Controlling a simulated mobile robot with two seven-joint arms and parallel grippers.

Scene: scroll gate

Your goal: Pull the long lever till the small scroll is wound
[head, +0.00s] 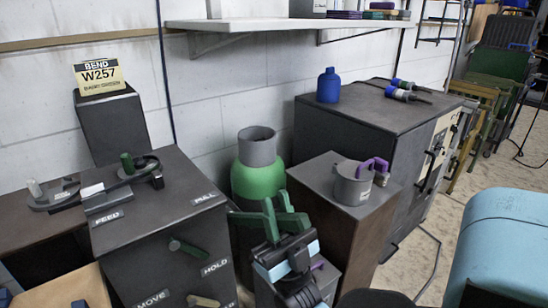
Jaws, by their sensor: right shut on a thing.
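A dark box (150,220) stands at the left with labels reading FEED, PULL, HOLD and MOVE. A green handle (187,247) and a pale handle (203,301) stick out of its front. On top are dark curved fittings, one with a green knob (127,163). My right gripper (278,206), with green fingers, is just right of the box near the PULL label. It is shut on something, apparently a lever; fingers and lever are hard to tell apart. I cannot pick out the small scroll for sure. My left gripper is not in view.
A green container (258,181) with a grey neck stands behind my right gripper. A grey mug (353,184) sits on a brown-sided block to the right. A dark cabinet (366,114) behind bears a blue bottle (329,85). A W257 sign (99,76) stands at back left.

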